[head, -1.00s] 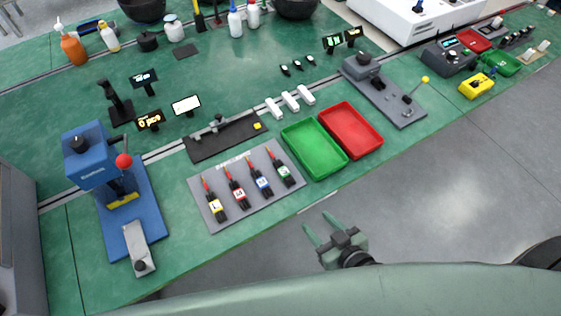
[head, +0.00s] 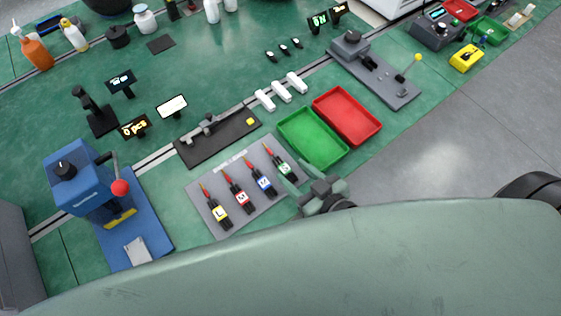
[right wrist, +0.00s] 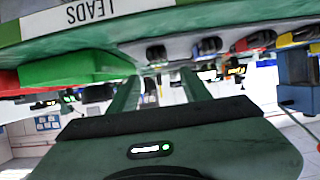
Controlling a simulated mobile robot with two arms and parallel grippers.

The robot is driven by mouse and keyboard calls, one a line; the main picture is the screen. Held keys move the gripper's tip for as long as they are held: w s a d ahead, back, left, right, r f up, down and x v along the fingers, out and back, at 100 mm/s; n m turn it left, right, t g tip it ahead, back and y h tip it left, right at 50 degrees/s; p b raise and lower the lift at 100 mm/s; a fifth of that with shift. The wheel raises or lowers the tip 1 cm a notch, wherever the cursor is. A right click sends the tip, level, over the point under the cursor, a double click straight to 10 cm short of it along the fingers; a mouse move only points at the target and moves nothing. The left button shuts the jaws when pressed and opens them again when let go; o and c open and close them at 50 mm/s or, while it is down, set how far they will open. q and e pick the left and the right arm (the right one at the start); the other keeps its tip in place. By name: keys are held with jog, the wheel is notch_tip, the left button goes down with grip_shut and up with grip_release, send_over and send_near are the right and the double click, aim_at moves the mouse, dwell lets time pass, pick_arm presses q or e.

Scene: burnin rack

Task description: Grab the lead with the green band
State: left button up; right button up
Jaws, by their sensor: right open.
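The lead with the green band (head: 284,167) lies on a grey board (head: 214,221), the rightmost in a row with blue-banded (head: 263,182), red-banded (head: 239,197) and yellow-banded (head: 217,210) leads. Each has a red tip and a dark body. My right gripper (head: 291,178) is open and empty, its fingers by the near end of the green-banded lead in the head view. My left gripper is not in view.
A green tray (head: 318,164) and a red tray (head: 374,128) stand just right of the board. A blue press (head: 80,180) stands at the left, and a black fixture (head: 190,158) lies behind the leads. The table's front edge is close to my right gripper.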

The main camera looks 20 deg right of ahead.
aim_at(279, 161)
jog(key=shift+p+x, duration=0.3)
jog(key=shift+x, duration=0.45)
jog(key=x, duration=0.3)
jog(key=shift+w+a+f+p, duration=0.1)
jog(key=shift+w+a+p, duration=0.1)
jog(key=shift+w+p, duration=0.15)
jog(key=shift+w+a+f, duration=0.1)
jog(key=shift+w+f, duration=0.05)
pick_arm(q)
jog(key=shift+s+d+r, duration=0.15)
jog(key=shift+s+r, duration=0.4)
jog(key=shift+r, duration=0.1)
pick_arm(e)
grip_shut()
